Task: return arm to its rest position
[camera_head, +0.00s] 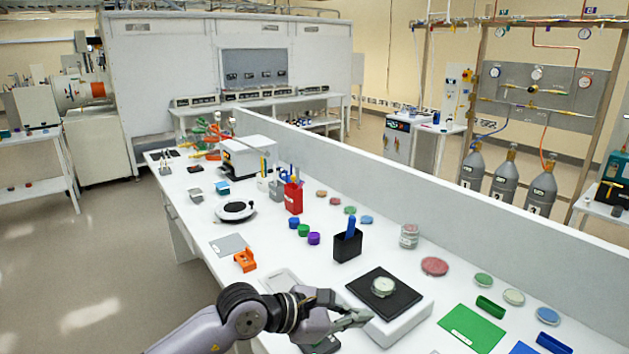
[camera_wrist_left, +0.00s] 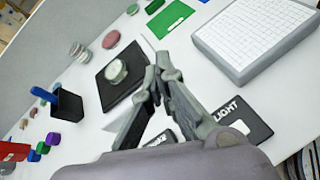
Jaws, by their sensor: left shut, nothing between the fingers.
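My left arm comes in from the bottom left of the head view, low over the bench's front part. Its gripper (camera_head: 358,318) is shut and empty. It is beside the near left side of a white device with a black top plate (camera_head: 405,302); I cannot tell whether it touches the device. A round pale dish (camera_head: 383,287) sits on that plate. In the left wrist view the fingertips (camera_wrist_left: 154,78) are together, to the right of the black plate (camera_wrist_left: 112,90) and the dish (camera_wrist_left: 116,71). My right gripper is in neither view.
The bench (camera_head: 283,264) holds a black pen holder (camera_head: 347,246), an orange piece (camera_head: 245,260) and a green sheet (camera_head: 471,328). A white gridded block (camera_wrist_left: 262,32) and a dark pad marked LIGHT (camera_wrist_left: 243,118) lie right of the gripper. A low white wall (camera_head: 450,240) runs behind.

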